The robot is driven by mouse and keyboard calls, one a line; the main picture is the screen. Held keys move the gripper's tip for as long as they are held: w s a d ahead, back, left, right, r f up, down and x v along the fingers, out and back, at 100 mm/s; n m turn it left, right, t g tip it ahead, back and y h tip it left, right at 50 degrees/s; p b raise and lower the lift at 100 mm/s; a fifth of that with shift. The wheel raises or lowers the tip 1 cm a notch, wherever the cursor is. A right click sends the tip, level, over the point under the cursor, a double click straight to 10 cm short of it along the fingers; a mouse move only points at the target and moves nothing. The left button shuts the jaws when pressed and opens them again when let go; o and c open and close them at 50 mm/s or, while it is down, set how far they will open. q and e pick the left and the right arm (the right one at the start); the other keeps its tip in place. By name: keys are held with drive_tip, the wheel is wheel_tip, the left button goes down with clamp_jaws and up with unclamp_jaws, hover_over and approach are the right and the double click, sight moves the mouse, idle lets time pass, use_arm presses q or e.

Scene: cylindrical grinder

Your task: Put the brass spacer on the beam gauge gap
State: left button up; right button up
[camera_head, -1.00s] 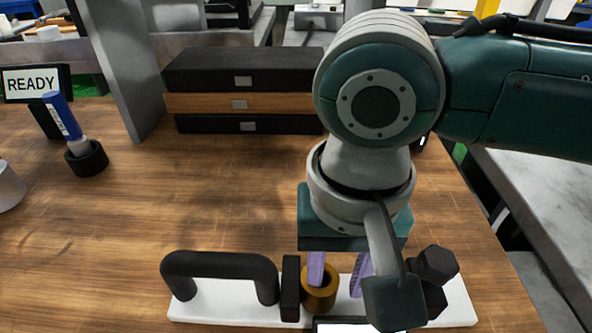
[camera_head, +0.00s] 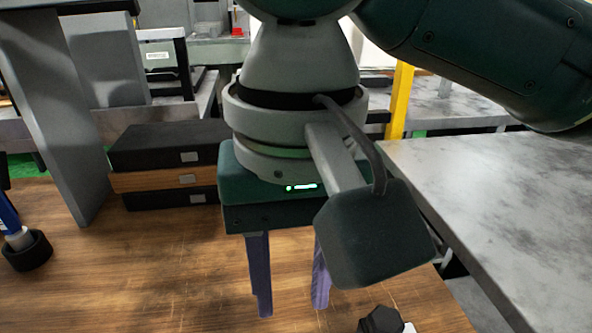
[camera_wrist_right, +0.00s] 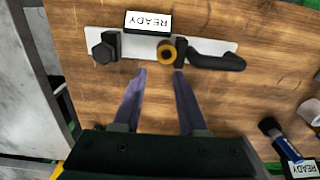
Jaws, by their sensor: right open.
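The brass spacer (camera_wrist_right: 166,52) shows in the right wrist view as a gold ring with a dark centre. It sits on the white plate of the beam gauge (camera_wrist_right: 140,46), close beside a black block (camera_wrist_right: 181,52) and apart from the black hex knob (camera_wrist_right: 104,47). In the head view only the gauge's knob end (camera_head: 381,320) shows at the bottom edge; the spacer is out of that view. My right gripper (camera_head: 292,308) is open and empty, its purple fingers pointing down. In the right wrist view its fingertips (camera_wrist_right: 159,72) are apart, short of the spacer in the picture. My left gripper is not in view.
The gauge's black handle (camera_wrist_right: 216,61) and a READY display (camera_wrist_right: 148,22) flank the spacer. A stack of drawers (camera_head: 165,165) stands behind on the wooden bench. A blue marker-like item (camera_wrist_right: 290,143) stands in a black holder. Bare wood lies between.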

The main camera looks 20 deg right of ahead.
drive_tip(key=s+a+f+n+t+y, duration=0.2)
drive_tip(key=s+a+f+n+y, duration=0.1)
drive_tip(key=s+a+y, duration=0.15)
drive_tip(key=s+d+f+n+h, duration=0.1)
drive_tip(key=s+d+h, duration=0.1)
drive_tip(key=d, duration=0.4)
drive_tip(key=s+d+f+n+t+h, duration=0.1)
drive_tip(key=s+d+f+h, duration=0.1)
drive_tip(key=s+d, duration=0.2)
drive_tip(key=d, duration=0.3)
drive_tip(key=shift+s+d+f+t, duration=0.3)
drive_tip(key=shift+s, duration=0.1)
drive_tip(key=shift+h, duration=0.25)
